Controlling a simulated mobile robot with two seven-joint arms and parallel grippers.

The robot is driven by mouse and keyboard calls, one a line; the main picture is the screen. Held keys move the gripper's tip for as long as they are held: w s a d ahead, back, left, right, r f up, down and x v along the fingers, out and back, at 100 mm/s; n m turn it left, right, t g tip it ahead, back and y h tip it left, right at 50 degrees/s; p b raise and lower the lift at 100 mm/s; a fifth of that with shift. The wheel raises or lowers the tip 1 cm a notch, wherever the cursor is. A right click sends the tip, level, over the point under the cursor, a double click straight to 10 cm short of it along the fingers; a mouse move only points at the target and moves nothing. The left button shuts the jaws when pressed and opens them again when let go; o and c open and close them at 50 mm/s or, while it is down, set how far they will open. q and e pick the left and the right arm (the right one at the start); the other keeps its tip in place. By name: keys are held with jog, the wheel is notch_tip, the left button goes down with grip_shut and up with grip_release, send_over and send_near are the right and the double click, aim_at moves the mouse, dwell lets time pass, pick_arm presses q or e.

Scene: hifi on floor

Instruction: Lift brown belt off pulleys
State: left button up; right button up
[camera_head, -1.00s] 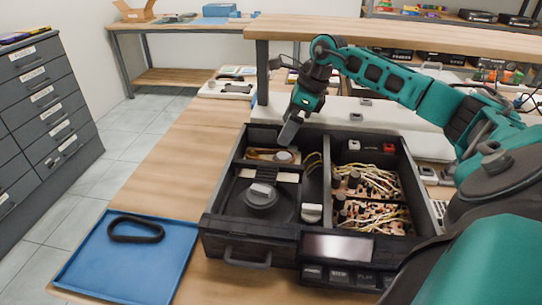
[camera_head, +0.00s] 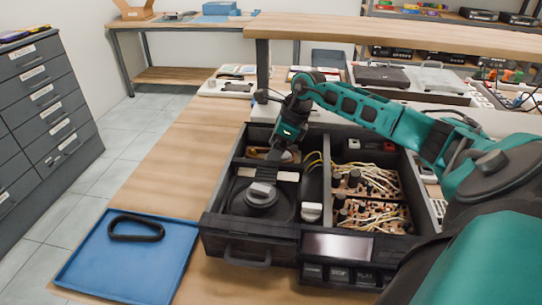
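The open hi-fi unit (camera_head: 212,220) sits on the wooden bench with its inside exposed. In its left compartment is a large dark pulley with a grey hub (camera_head: 261,194), under a pale crossbar (camera_head: 285,176). Behind the crossbar a small patch of brown (camera_head: 254,153) shows; I cannot tell clearly whether it is the brown belt. My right gripper (camera_head: 277,153) points down into the back of this compartment, beside that patch, and hides the small pulley area. Its fingers are too dark and small to tell their opening or contact. My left gripper is out of view.
A black belt loop (camera_head: 136,228) lies on the blue tray (camera_head: 100,275) at front left. Wires and circuit boards (camera_head: 372,185) fill the unit's right compartment. A raised shelf (camera_head: 400,38) stands behind the unit.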

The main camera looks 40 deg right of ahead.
jog(key=c, duration=1)
jog(key=shift+r, duration=0.1)
